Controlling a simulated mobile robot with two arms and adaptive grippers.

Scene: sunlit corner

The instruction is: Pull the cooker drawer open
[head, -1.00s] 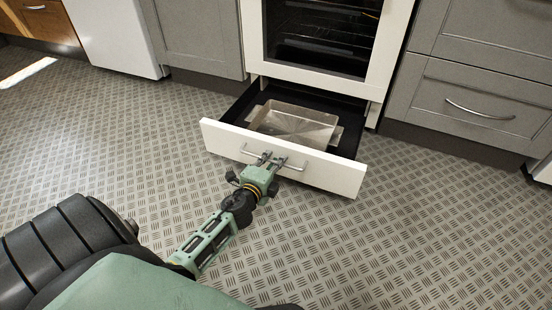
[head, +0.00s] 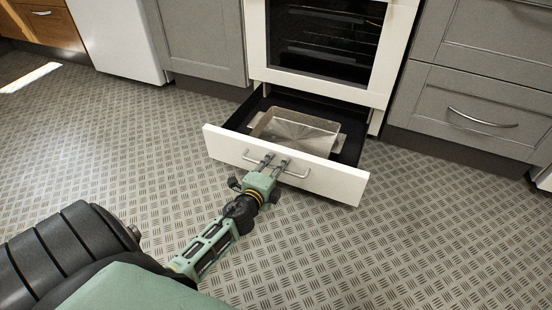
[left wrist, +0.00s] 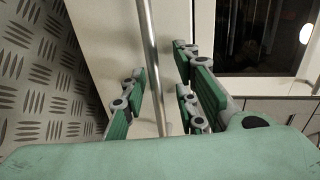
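The cooker drawer (head: 284,164) has a white front and is pulled well out from under the oven. A metal baking tin (head: 297,131) lies inside it. The drawer's bar handle (head: 296,174) runs along the front. My left gripper (head: 275,162) is at the handle. In the left wrist view the handle bar (left wrist: 149,45) passes between the two fingers of the left gripper (left wrist: 160,85), which stand apart with gaps beside the bar. Whether a finger touches the bar at some point is hard to tell. My right gripper is in neither view.
The white oven (head: 326,38) stands above the drawer, its door closed. Grey cabinets flank it, with a handled drawer (head: 475,105) at the right. A white appliance (head: 116,38) stands further left. The patterned floor (head: 400,240) in front is clear.

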